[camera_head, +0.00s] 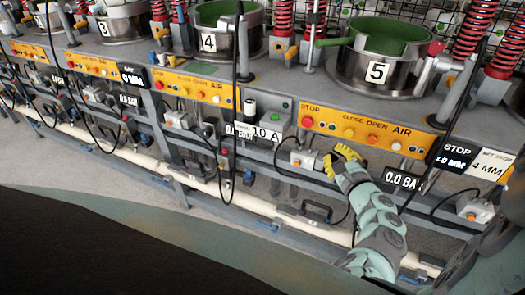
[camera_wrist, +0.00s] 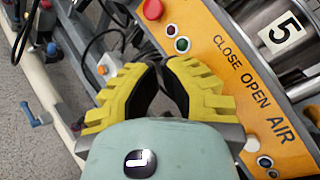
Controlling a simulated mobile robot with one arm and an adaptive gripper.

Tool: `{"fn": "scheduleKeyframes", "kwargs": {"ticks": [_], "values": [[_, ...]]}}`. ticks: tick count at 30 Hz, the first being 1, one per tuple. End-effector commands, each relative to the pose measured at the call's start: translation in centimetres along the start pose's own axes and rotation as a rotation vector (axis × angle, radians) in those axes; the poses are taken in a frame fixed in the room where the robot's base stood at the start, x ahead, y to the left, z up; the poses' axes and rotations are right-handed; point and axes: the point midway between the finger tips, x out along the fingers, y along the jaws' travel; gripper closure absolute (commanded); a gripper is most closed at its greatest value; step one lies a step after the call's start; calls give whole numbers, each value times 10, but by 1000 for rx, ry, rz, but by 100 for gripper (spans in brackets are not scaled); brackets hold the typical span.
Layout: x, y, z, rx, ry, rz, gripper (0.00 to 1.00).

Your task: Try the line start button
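None of the buttons in view has a legible "line start" label. A green button (camera_head: 274,118) is on a grey box beside the "10 A" sign in the head view. The yellow station 5 panel (camera_head: 352,128) has a red button under "STOP" (camera_head: 307,122); the wrist view shows this red button (camera_wrist: 153,9) and a small green one (camera_wrist: 182,45). A small box below has an orange button (camera_head: 297,162). My gripper (camera_head: 338,158) is in front of and below the panel, its yellow fingers (camera_wrist: 160,69) nearly together and holding nothing. Contact with the panel is not visible.
Presses numbered 3, 4 (camera_head: 208,42) and 5 (camera_head: 377,71) stand on the grey bench. Black cables (camera_head: 233,150) hang in front. A cream pipe (camera_head: 255,205) runs low along the frame.

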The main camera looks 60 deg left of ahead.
Motion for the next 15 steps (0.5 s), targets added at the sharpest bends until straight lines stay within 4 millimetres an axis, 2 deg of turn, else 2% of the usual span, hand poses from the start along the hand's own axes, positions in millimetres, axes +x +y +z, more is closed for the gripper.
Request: {"fn": "scheduleKeyframes", "kwargs": {"ticks": [6,15], "values": [[24,-10,-12,-1,-5,2,100],[37,-19,-19,1,-1,1,100]]}}
